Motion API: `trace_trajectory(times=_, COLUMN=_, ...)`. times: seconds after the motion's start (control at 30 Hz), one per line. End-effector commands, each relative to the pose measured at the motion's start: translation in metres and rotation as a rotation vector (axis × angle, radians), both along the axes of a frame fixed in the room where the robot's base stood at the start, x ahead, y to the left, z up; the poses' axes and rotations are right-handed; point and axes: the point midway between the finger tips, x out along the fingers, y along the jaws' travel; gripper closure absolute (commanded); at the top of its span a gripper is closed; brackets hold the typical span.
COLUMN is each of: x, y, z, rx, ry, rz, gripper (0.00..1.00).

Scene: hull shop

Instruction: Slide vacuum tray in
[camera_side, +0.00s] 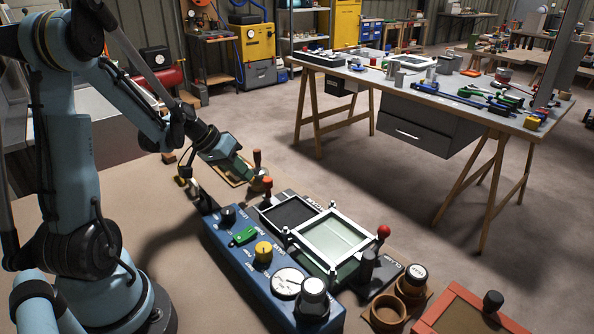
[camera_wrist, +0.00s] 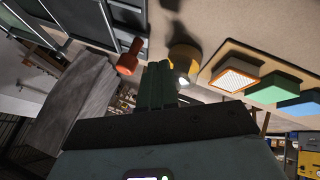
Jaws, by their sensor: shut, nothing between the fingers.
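The blue-fronted machine (camera_side: 232,246) stands on the bench at the lower middle of the side view. A white frame (camera_side: 335,237) around a pale green sheet sits over its bed. A black panel (camera_side: 291,213) lies left of the frame; I cannot tell which part is the vacuum tray. A red-topped handle (camera_side: 267,183) stands at the machine's far left end, and a red-ball lever (camera_side: 384,232) at its right. My gripper (camera_wrist: 160,66) is shut and empty. In the wrist view an orange-red handle (camera_wrist: 128,57) stands just left of the fingertips, apparently apart from them.
A tan board (camera_wrist: 228,47) carries an orange-edged white block (camera_wrist: 236,79), a green block (camera_wrist: 275,88) and a blue one (camera_wrist: 301,104). A yellowish cylinder (camera_wrist: 184,60) is right of my fingertips. Brown rings (camera_side: 387,311) and an orange-framed box (camera_side: 462,312) stand at front right.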

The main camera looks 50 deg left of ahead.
Motion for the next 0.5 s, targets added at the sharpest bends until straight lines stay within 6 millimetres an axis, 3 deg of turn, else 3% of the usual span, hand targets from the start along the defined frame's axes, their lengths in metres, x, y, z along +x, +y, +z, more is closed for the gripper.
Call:
trace_trajectory(times=0.2, x=0.01, y=-0.02, z=-0.001, rx=0.001, ry=0.0, rz=-0.002, gripper=1.0)
trace_trajectory(times=0.5, x=0.012, y=-0.024, z=-0.001, rx=0.002, ry=0.001, rz=0.001, gripper=1.0)
